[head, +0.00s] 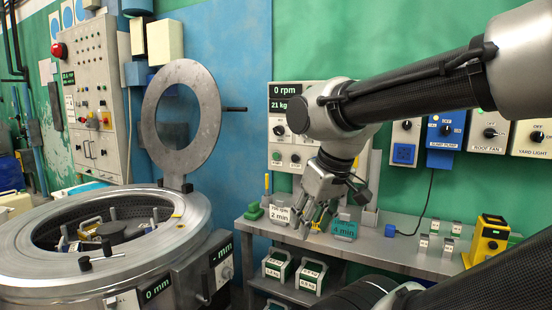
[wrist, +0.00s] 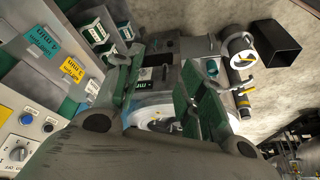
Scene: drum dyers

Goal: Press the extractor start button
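A grey control panel (head: 300,95) with "0 rpm" and "21 kg" displays is on the green wall behind my arm. It has a knob (head: 279,130) and two small buttons below, a left one (head: 278,158) and a right one (head: 295,158); their labels are too small to read surely. My gripper (head: 317,226) points down over the bench, in front of and below the panel. Its fingers (wrist: 160,85) are apart and empty.
A round steel drum machine (head: 60,270) with its ring lid (head: 182,120) raised stands at left. The bench (head: 420,255) holds yellow and teal time tags, small blocks and a yellow device (head: 487,240). Green-topped weights (head: 311,275) sit on the lower shelf.

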